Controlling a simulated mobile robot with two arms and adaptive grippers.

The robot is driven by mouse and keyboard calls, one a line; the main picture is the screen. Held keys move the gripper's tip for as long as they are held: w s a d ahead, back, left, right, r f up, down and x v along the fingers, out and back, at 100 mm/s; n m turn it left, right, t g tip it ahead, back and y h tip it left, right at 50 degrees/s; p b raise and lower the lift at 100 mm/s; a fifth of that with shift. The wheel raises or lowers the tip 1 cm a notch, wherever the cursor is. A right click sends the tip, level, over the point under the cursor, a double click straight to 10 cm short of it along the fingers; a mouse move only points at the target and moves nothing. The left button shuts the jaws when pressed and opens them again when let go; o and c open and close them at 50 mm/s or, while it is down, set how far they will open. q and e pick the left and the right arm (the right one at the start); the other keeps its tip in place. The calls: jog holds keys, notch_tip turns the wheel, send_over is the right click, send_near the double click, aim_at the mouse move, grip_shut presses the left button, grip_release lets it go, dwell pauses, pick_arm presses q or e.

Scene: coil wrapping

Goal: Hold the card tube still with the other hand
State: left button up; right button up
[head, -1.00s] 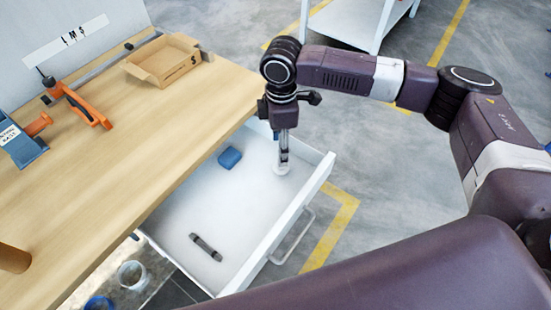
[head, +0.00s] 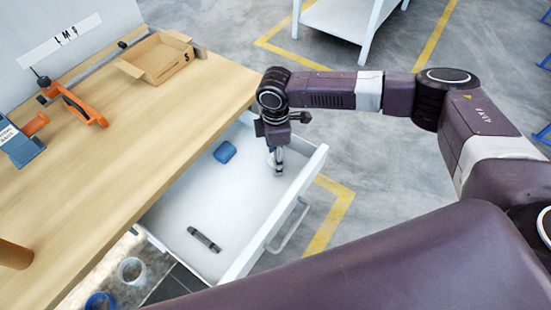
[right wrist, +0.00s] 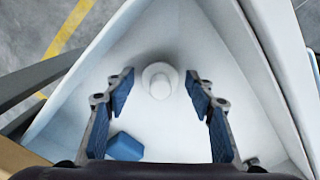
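A brown cylinder, likely the card tube (head: 14,255), stands on the bench at the left edge of the head view, partly cut off. No gripper is near it. My right gripper (head: 279,168) points down into the open drawer (head: 185,225). In the right wrist view its two blue-padded fingers (right wrist: 160,95) are spread apart with nothing between the pads. A small white round item with a knob (right wrist: 159,80) lies on the drawer floor beyond the fingertips; the gripper mostly hides it in the head view. My left gripper is not in view.
The drawer also holds a blue block (head: 225,152) and a dark rod-like tool (head: 204,239). On the bench are an open cardboard box (head: 157,60), an orange-handled tool (head: 85,107) and a blue dispenser (head: 20,145). The bench middle is clear.

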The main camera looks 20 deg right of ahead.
jog(key=c, duration=0.7)
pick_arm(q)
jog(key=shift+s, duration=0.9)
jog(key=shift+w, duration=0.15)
pick_arm(e)
jog(key=shift+r, duration=0.15)
